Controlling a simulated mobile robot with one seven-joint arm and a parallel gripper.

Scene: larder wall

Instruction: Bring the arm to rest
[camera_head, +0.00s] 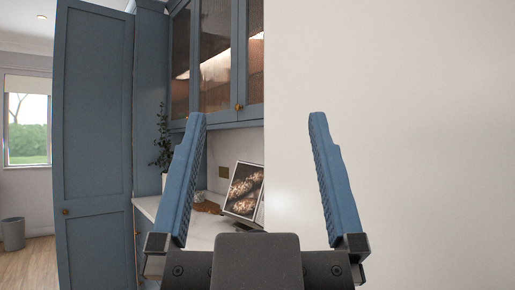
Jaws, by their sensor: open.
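My gripper (257,122) is in the middle of the camera_head view, pointing up and away. Its two blue fingers stand wide apart, and nothing is between them. The dark gripper base shows at the bottom edge. The right finger is in front of a plain pale wall or panel. The left finger is in front of the counter and the wall cabinet. Most of my arm is out of view.
A tall blue cupboard door (95,120) stands at left. Glass-fronted wall cabinets (215,60) hang above a white counter (208,226) bearing a plant (163,140) and a propped picture (243,190). A pale panel (420,120) fills the right. A grey bin (13,234) stands far left.

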